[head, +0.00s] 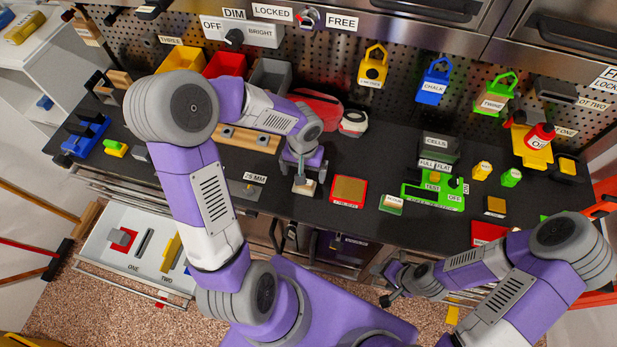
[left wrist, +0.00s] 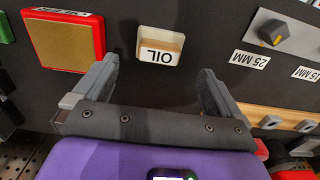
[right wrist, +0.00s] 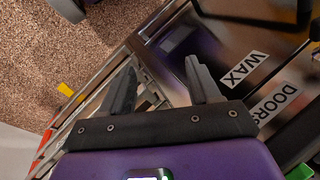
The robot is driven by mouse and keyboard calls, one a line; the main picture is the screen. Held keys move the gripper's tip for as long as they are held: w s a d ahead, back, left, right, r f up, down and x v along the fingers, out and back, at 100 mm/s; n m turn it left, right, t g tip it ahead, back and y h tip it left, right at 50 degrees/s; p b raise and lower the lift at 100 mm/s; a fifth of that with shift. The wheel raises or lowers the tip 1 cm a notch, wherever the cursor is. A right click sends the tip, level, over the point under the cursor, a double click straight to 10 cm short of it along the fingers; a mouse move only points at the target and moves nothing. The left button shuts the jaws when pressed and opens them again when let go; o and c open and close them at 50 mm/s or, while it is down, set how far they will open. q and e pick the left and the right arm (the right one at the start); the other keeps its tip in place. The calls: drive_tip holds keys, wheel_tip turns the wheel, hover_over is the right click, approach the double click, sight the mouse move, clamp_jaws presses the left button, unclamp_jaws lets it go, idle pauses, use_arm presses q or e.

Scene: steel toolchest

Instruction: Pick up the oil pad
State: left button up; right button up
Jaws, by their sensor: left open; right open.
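The oil pad (left wrist: 160,46), a small pale block with a tan edge and a white OIL label, lies on the dark worktop. In the left wrist view it sits just beyond and between the fingertips. My left gripper (left wrist: 158,70) is open and empty above it, with a finger to each side. In the head view the pad (head: 306,187) shows just below the left gripper (head: 301,172), which partly covers it. My right gripper (head: 385,284) is open and empty, low in front of the chest. The right wrist view shows its spread fingers (right wrist: 160,68).
A red-framed tan pad (head: 349,190) lies right of the oil pad. A 25 MM socket plate (head: 243,190) lies to its left, with a wooden rail (head: 250,140) behind. A drawer (head: 130,243) stands open at lower left. Worktop around the oil pad is clear.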

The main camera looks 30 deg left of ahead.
use_arm(q)
drive_tip(key=f, duration=0.5)
drive_tip(key=shift+s+d+f+b, duration=0.15)
drive_tip(key=shift+s+f+b, duration=0.15)
drive_tip(key=shift+f, duration=0.1)
drive_tip(key=c, duration=1.1)
